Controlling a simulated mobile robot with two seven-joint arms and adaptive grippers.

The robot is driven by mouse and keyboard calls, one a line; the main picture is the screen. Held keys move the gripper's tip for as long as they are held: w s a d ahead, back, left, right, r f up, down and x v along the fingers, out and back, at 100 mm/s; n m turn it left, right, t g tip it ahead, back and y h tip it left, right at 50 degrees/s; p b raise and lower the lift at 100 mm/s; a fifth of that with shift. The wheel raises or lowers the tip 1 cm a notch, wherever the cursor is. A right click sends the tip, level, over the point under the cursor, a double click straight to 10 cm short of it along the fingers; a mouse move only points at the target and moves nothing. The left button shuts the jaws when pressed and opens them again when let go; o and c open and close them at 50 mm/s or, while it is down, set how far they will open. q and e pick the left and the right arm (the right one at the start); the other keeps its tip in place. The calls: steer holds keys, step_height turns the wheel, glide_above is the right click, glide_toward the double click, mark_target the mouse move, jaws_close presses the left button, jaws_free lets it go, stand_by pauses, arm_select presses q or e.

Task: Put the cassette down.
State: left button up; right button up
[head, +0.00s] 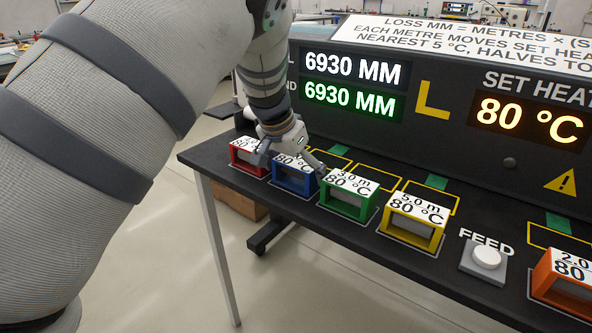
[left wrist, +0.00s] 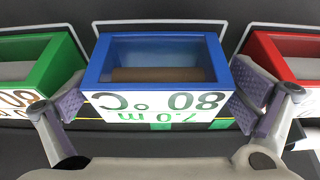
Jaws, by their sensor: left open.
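A blue cassette (head: 294,178) with a white "80 °C" label stands upright on the dark bench, between the red cassette (head: 248,158) and the green cassette (head: 347,197). My left gripper (head: 290,157) is low over the blue cassette, and its hand partly hides the label. In the left wrist view the blue cassette (left wrist: 158,52) is centred between the spread fingers of the gripper (left wrist: 162,98). The fingers are open, one on each side, with narrow gaps visible to the cassette. My right gripper is not in view.
A yellow cassette (head: 413,219), a FEED button (head: 487,258) and an orange cassette (head: 565,278) stand farther right along the bench (head: 440,268). Yellow outlined spaces (head: 378,177) lie empty behind the row. A display panel (head: 450,110) rises at the back.

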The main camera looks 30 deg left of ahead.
arm_select(q)
steer(key=v, duration=1.2)
steer(key=shift+r, duration=0.2)
